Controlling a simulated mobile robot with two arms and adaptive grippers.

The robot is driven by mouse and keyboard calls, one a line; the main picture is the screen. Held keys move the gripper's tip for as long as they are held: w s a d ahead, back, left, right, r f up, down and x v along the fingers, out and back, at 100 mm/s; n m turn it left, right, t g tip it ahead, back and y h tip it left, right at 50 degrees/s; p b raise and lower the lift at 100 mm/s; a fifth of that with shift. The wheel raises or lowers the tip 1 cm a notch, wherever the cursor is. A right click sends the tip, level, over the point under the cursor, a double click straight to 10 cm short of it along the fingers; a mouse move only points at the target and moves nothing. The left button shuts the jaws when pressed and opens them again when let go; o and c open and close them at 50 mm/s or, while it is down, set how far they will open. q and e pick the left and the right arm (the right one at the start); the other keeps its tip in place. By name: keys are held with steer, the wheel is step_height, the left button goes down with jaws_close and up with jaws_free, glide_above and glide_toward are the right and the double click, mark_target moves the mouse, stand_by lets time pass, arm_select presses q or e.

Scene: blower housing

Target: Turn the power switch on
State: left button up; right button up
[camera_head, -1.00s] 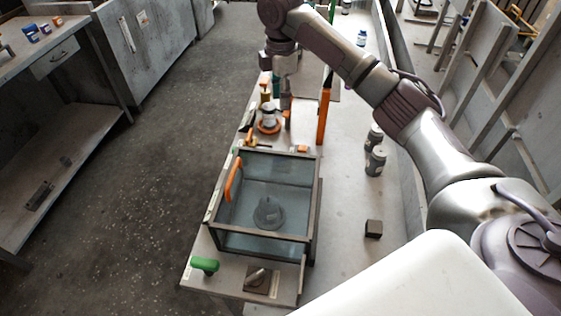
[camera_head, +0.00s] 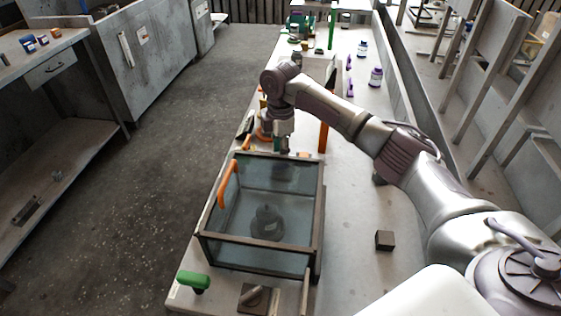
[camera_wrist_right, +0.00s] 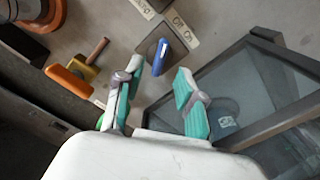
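The power switch, a blue lever (camera_wrist_right: 160,57) on a dark square plate with an "Off On" label (camera_wrist_right: 181,26), shows in the right wrist view. The lever is tilted. My right gripper (camera_wrist_right: 158,76) is open, with its teal-padded fingers apart and the lever showing between and beyond their tips. I cannot tell whether either finger touches it. In the head view my right gripper (camera_head: 283,146) points down just behind the glass box, and the switch is hidden there. My left gripper is not in view.
The glass-walled box (camera_head: 212,245) with an orange handle (camera_head: 228,184) stands close to the gripper. An orange handle (camera_wrist_right: 69,83) lies left of the fingers in the wrist view. A green handle (camera_head: 193,281) and a dark block (camera_head: 385,240) are nearer the front.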

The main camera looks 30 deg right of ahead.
step_height(320, 180, down, 5)
steer(key=shift+r, duration=0.1)
stand_by(0.3)
jaws_close()
